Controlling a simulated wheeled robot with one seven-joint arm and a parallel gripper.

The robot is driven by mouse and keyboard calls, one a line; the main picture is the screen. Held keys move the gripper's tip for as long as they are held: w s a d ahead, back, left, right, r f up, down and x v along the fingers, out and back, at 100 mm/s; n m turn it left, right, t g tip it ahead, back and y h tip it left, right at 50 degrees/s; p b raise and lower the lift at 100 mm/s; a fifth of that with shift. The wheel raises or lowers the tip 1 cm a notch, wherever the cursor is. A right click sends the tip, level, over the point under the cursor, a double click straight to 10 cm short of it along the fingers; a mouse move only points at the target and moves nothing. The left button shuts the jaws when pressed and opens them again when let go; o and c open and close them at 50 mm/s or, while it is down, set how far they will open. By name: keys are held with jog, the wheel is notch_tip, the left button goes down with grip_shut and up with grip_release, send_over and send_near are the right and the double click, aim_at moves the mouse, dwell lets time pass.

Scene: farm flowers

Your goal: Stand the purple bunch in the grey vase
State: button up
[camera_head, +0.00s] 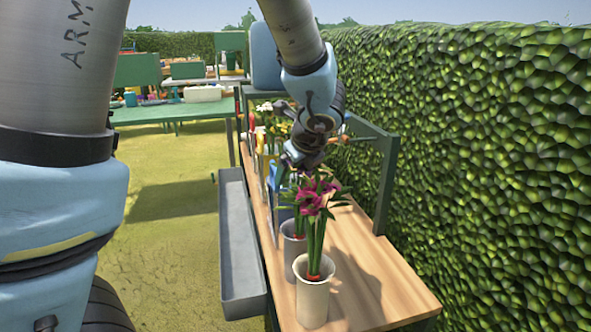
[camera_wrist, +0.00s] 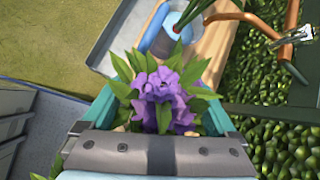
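The purple bunch (camera_wrist: 165,95) shows its blossoms and leaves between the two teal fingers of my gripper (camera_wrist: 160,85) in the wrist view. Its leaves and blossoms hide the fingertips and stems, so I cannot see whether the fingers press on it. In the head view my gripper (camera_head: 300,163) points down over the bench, behind the pink bunch, and the purple bunch is not clearly visible there. The grey vase (camera_head: 292,250) stands on the bench, partly behind a cream vase. Its mouth is partly hidden by stems and leaves.
The cream vase (camera_head: 313,300) in front holds a pink bunch (camera_head: 317,195). Blue items and several other flowers stand farther back on the wooden bench (camera_head: 390,285). A grey trough (camera_head: 233,245) runs along the left side; a hedge (camera_head: 480,150) borders the right. The bench's front right is clear.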

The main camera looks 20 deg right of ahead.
jog(key=shift+o, duration=0.3)
jog(key=p+v, duration=0.1)
jog(key=v, duration=0.9)
jog(key=shift+s+r, duration=0.25)
jog(key=shift+r, duration=0.05)
jog(key=shift+s+a, duration=0.1)
dwell(0.4)
